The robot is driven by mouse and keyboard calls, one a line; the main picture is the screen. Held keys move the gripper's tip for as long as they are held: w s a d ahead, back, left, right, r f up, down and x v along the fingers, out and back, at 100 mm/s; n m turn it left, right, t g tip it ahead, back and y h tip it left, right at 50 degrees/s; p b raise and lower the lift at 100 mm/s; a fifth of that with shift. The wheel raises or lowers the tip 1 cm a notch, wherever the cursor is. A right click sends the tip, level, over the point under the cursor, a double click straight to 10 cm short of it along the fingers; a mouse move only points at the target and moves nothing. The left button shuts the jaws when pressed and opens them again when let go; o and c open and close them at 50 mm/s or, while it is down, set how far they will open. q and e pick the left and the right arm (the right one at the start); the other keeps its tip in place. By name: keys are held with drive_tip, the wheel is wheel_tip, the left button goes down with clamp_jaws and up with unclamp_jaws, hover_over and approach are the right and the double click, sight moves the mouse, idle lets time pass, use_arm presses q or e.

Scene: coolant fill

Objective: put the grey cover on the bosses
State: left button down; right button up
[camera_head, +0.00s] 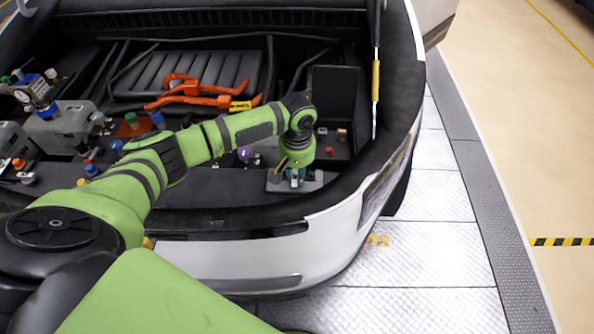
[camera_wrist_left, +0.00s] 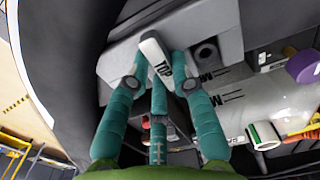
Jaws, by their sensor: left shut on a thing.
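My left gripper (camera_head: 295,180) points down into the front right of the engine bay. In the left wrist view its three teal fingers (camera_wrist_left: 158,72) are closed around a pale piece marked TOP (camera_wrist_left: 154,52), which I take to be part of the grey cover. A light grey block (camera_wrist_left: 215,35) with a round dark-holed boss (camera_wrist_left: 205,53) lies right beside the fingers. Grey surface also shows beside the gripper in the head view (camera_head: 315,183). The fingers hide much of the piece, so I cannot tell whether it touches the bosses. My right gripper is not in view.
A pale tank with M marks (camera_wrist_left: 234,98), a purple cap (camera_wrist_left: 303,66) and a green-banded cap (camera_wrist_left: 263,135) lie close to the right of the fingers. Orange cables (camera_head: 200,97) lie behind my arm. The car's front rim (camera_head: 290,230) curves close in front.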

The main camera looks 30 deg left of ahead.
use_arm(q)
drive_tip(key=shift+f, duration=0.15)
drive_tip(key=c, duration=1.1)
unclamp_jaws()
drive_tip(key=shift+r+b, duration=1.3)
drive_tip(key=shift+r, duration=4.9)
